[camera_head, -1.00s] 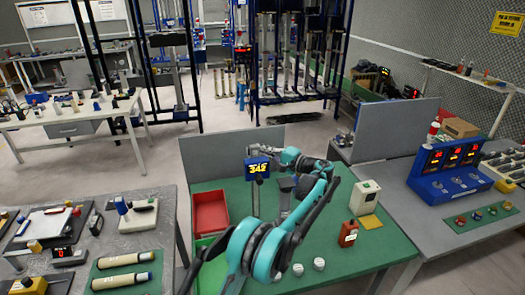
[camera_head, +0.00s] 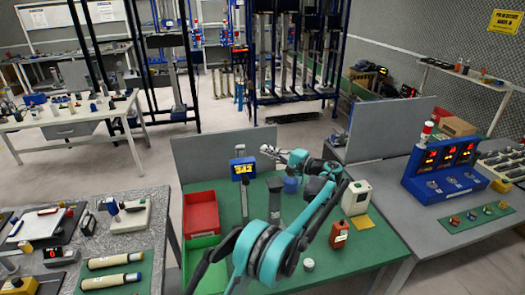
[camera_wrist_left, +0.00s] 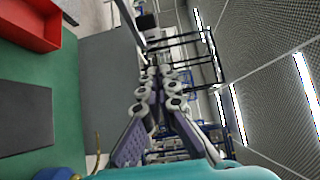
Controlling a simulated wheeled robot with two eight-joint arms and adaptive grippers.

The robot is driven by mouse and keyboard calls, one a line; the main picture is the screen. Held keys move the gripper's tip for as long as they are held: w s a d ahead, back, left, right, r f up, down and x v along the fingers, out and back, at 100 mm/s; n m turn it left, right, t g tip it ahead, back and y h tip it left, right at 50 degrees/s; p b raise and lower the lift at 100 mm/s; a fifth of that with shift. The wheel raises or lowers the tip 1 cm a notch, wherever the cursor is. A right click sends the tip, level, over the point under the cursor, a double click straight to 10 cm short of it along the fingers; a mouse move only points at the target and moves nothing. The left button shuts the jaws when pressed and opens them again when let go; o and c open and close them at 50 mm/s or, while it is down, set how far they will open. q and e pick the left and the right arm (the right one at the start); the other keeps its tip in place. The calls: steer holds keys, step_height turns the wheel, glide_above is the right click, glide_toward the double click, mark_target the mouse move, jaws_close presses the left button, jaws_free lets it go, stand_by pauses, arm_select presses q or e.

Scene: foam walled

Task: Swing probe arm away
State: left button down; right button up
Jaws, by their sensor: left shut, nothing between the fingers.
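The probe arm cannot be told apart for sure. A blue display unit (camera_head: 243,168) with yellow digits stands on a post on the green bench (camera_head: 330,258). A dark grey upright (camera_head: 275,198) stands right of it, and a blue rounded part (camera_head: 291,186) shows behind my arm. My left gripper (camera_head: 268,150) is shut and empty, above the back of the bench by the grey partition, right of the display and apart from it. In the left wrist view its fingers (camera_wrist_left: 160,78) point toward the aisle, and a blue part (camera_wrist_left: 55,173) shows at the lower edge. My right gripper is out of view.
Red (camera_head: 201,212) and green (camera_head: 203,250) trays sit at the bench's left. A brown bottle (camera_head: 339,235), a white box (camera_head: 356,197) and a white knob (camera_head: 308,265) are at the right. A grey partition (camera_head: 215,155) closes the back. My teal arm crosses the middle.

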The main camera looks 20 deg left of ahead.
arm_select(q)
steer(key=w+d, duration=0.1)
steer(key=d, duration=0.5)
steer(key=shift+d+p, duration=0.4)
steer(key=shift+p, duration=0.05)
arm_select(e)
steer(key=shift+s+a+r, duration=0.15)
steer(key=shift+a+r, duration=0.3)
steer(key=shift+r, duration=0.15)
arm_select(q)
steer(key=shift+d, duration=0.1)
